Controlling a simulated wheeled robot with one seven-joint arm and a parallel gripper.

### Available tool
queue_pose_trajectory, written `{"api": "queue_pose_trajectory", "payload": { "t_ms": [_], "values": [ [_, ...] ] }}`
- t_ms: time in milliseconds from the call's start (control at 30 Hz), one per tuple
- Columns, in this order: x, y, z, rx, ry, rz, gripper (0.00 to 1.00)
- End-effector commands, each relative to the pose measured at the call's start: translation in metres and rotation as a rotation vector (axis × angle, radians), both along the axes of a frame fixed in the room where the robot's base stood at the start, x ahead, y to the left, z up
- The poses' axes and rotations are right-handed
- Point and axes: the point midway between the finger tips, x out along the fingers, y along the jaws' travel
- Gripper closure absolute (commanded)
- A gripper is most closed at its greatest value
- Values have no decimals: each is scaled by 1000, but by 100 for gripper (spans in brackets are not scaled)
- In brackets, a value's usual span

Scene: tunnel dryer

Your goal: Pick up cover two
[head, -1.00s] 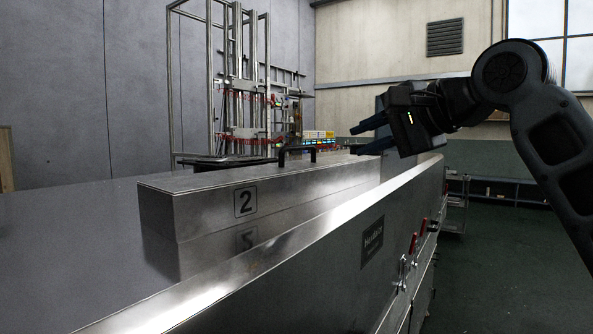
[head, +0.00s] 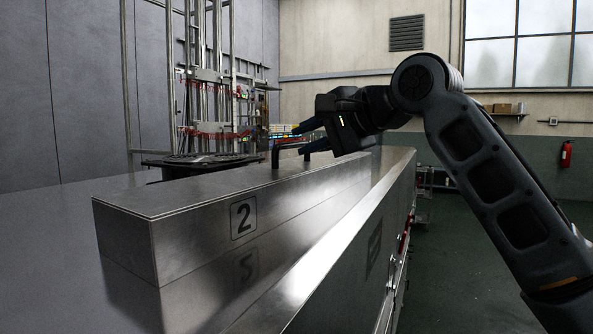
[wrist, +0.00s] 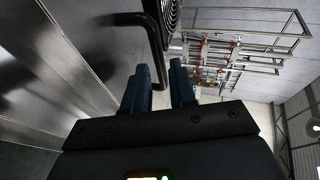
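Cover two (head: 190,235) is a long steel box-shaped cover with a "2" label, lying on the shiny steel top left of centre in the head view. A black bar handle (head: 276,157) stands on its top. My gripper (head: 299,141) is at the handle, its two blue fingers open, one above the other. In the wrist view the fingers of my gripper (wrist: 160,65) are apart and the black handle (wrist: 153,45) runs down into the gap between them. I cannot tell whether either finger touches it.
A raised steel side wall (head: 335,255) runs along the right of the cover. A metal frame rack (head: 205,85) stands behind. A red extinguisher (head: 566,154) hangs on the far right wall. Green floor (head: 460,260) is open at right.

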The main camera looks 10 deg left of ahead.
Motion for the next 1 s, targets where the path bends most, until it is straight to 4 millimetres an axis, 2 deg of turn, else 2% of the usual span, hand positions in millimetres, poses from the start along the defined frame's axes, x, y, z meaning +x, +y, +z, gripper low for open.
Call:
{"api": "queue_pose_trajectory", "payload": {
  "t_ms": [300,567,867,1000],
  "values": [
    [24,31,-13,0,0,2,74],
    [26,33,-15,0,-1,1,74],
    [26,33,-15,0,-1,1,100],
    [26,33,-15,0,0,1,100]
  ]
}}
